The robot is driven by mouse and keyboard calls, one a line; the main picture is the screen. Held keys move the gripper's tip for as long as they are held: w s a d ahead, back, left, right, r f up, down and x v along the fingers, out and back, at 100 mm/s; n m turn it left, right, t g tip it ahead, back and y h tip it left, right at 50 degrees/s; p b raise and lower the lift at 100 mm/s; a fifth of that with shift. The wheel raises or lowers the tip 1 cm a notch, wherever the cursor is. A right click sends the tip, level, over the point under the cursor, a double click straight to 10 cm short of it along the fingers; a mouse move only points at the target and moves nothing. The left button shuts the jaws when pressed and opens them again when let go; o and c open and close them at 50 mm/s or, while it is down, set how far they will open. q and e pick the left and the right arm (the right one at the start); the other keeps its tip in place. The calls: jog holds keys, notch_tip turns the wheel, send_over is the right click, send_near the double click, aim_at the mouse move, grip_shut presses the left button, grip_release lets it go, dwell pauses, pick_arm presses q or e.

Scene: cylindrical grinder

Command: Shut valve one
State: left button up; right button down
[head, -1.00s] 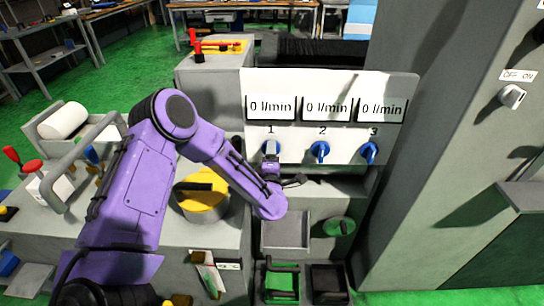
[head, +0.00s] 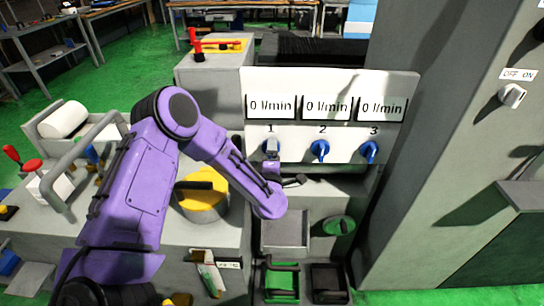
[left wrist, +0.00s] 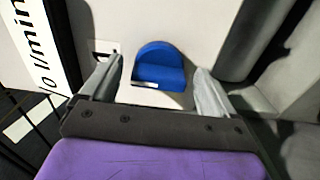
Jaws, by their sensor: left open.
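Valve one is a blue round knob (left wrist: 160,68) on a white panel, with a raised grip and a small white mark, seen in the left wrist view. In the head view it sits under the label "1" and is mostly hidden by my left gripper (head: 271,148). In the left wrist view my left gripper (left wrist: 157,84) is open, with one grey finger on each side of the knob and gaps visible between them. The display above valve one (head: 270,107) reads 0 l/min. My right gripper is not in view.
Blue valve two (head: 320,150) and valve three (head: 369,152) are to the right on the same panel. Their displays also read 0 l/min. A grey cabinet with an OFF/ON switch (head: 512,96) stands at the right. Trays (head: 284,233) lie below the panel.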

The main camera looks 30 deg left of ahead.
pick_arm(q)
jog(key=b+v, duration=0.2)
jog(key=v, duration=0.8)
jog(key=shift+s, duration=0.25)
jog(key=shift+d, duration=0.15)
